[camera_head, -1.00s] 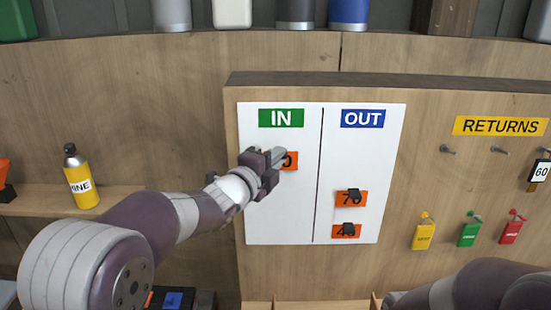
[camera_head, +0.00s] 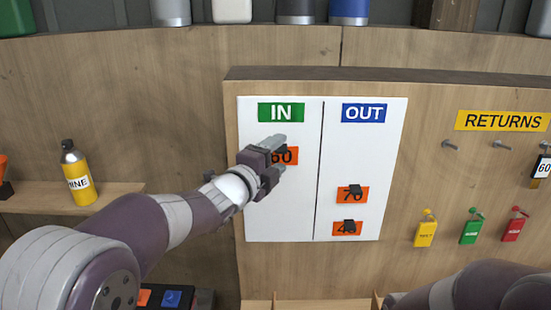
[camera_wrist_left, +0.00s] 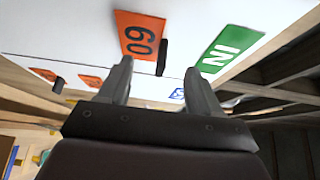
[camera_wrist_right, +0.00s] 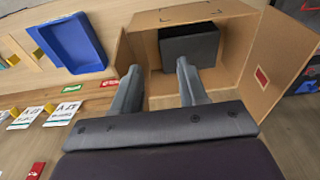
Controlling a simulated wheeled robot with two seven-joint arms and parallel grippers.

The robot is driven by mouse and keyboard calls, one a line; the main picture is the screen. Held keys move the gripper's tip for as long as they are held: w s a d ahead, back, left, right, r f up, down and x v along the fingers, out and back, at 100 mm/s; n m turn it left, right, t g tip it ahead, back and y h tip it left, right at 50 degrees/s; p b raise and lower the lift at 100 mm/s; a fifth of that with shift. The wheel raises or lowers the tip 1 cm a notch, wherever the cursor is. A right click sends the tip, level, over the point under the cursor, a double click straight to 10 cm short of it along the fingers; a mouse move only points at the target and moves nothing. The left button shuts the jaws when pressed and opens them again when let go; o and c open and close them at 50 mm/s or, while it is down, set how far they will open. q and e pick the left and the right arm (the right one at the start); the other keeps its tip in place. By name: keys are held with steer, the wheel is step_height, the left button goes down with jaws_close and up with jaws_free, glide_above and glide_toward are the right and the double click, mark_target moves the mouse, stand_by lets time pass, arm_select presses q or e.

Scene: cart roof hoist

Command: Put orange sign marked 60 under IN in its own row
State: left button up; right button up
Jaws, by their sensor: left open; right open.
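The orange sign marked 60 (camera_head: 288,156) is on the white board (camera_head: 270,215) in the IN column, below the green IN label (camera_head: 281,113). It sits higher than the two orange signs under OUT, marked 70 (camera_head: 343,198) and apparently 48 (camera_head: 340,230). My left gripper (camera_head: 279,158) is open in front of the 60 sign and partly covers it in the head view. In the left wrist view the sign (camera_wrist_left: 138,36) with its dark knob (camera_wrist_left: 163,57) lies beyond the open fingertips, apart from them. My right gripper (camera_wrist_right: 158,78) is open and empty, facing an open cardboard box (camera_wrist_right: 150,50).
A blue OUT label (camera_head: 363,114) tops the other column. Right of the board are a yellow RETURNS sign (camera_head: 502,121), pegs and coloured tags. A yellow bottle (camera_head: 78,175) stands on the left shelf. A blue tray (camera_wrist_right: 72,45) is beside the box.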

arm_select(q)
steer(key=s+b, duration=0.3)
steer(key=s, duration=0.2)
steer(key=shift+s, duration=0.15)
